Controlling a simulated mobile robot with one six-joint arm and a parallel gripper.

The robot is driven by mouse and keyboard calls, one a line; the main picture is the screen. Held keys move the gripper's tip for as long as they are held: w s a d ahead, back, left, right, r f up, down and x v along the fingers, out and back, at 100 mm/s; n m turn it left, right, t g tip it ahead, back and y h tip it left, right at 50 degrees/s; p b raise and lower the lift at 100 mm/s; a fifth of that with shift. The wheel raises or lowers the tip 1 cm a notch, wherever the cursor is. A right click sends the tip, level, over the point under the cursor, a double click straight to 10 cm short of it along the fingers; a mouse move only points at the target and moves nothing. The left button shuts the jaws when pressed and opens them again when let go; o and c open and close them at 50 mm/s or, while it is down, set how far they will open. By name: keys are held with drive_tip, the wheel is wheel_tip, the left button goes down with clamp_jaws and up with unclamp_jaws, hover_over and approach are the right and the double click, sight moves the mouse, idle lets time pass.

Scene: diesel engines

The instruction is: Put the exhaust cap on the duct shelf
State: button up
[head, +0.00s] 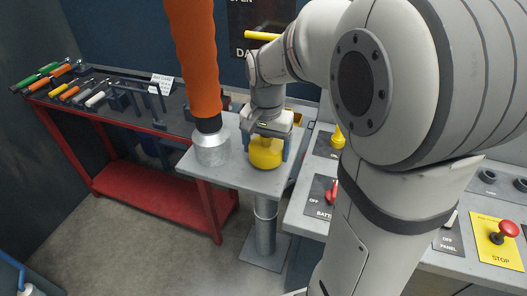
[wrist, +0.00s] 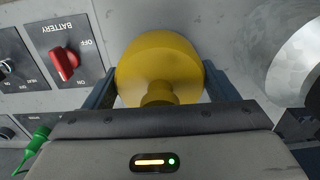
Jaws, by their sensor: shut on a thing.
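The yellow exhaust cap (head: 265,154) is between the two blue-grey fingers of my gripper (head: 267,145). In the wrist view the cap (wrist: 160,68) shows its round body and small knob, with a finger pressed to each side. The cap is over the grey duct shelf (head: 238,176), a small plate on a post. I cannot tell whether its underside touches the plate. The cap is to the right of the duct's metal end and apart from it.
The orange duct (head: 193,50) ends in a metal collar (head: 211,149) on the shelf's left part. A red tool bench (head: 150,186) stands to the left. A grey panel with a red battery switch (head: 332,190) and a yellow stop plate (head: 497,243) is to the right.

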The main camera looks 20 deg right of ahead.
drive_tip(key=shift+f, duration=0.75)
drive_tip(key=shift+f, duration=0.2)
drive_tip(key=o, duration=0.9)
drive_tip(key=shift+o, duration=0.2)
drive_tip(key=shift+r, duration=0.15)
